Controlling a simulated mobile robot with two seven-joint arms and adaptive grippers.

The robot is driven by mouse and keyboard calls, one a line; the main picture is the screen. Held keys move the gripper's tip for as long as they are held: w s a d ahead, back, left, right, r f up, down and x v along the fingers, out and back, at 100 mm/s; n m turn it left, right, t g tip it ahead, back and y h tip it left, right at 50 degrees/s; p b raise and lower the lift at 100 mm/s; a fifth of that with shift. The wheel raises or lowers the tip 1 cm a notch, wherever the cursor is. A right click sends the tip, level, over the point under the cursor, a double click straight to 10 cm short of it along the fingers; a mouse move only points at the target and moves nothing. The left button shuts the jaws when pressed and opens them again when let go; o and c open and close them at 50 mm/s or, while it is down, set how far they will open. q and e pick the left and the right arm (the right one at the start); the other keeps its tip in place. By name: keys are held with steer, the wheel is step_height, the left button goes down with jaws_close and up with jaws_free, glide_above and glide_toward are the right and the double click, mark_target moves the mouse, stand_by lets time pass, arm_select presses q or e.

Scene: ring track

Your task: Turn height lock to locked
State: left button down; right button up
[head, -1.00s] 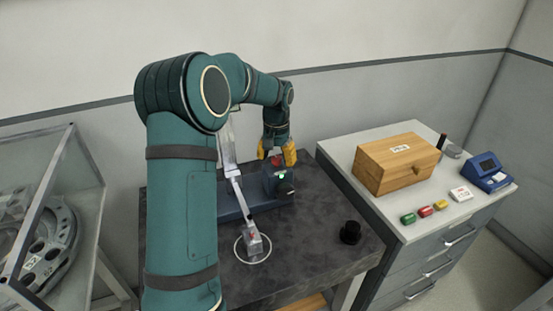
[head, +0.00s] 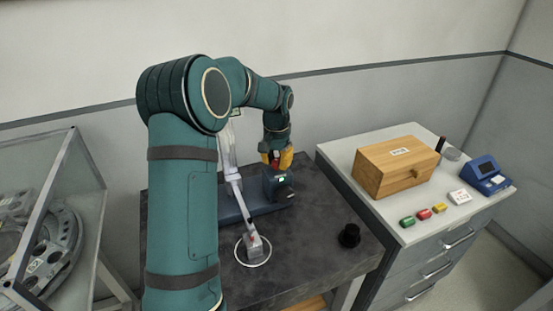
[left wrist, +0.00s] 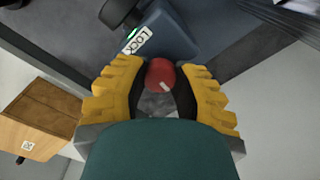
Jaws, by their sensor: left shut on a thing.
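The height lock is a red knob (left wrist: 160,76) with a pale mark, on top of a blue block (head: 270,190) on the dark table. A white label reading "LOCK" (left wrist: 138,40) is on the block beside the knob in the left wrist view. My left gripper (head: 277,163) points down over the block, its yellow fingers shut on the red knob. The left wrist view shows one finger on each side of the knob. In the head view the fingers partly cover the knob. My right gripper is not in view.
A black round knob (head: 349,235) stands on the dark table (head: 318,262). A pale jointed arm ends in a small block (head: 253,246) within a white ring. A wooden box (head: 385,177) and blue device (head: 485,171) sit on the cabinet at right.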

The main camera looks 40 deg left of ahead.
arm_select(q)
steer(key=m+p, duration=0.2)
steer(key=m, duration=0.1)
steer(key=shift+r+m, duration=0.15)
steer(key=shift+m, duration=0.15)
steer(key=m+p, duration=0.2)
steer(key=m, duration=0.2)
steer(key=shift+m, duration=0.3)
steer(key=m+p, duration=0.3)
steer(key=m, duration=0.2)
steer(key=shift+m+p, duration=0.55)
steer(key=shift+m, duration=1.05)
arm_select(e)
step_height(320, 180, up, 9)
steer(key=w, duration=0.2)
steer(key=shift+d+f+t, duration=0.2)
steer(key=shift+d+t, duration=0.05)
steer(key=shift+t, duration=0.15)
arm_select(q)
steer(key=c, duration=0.7)
jaws_free()
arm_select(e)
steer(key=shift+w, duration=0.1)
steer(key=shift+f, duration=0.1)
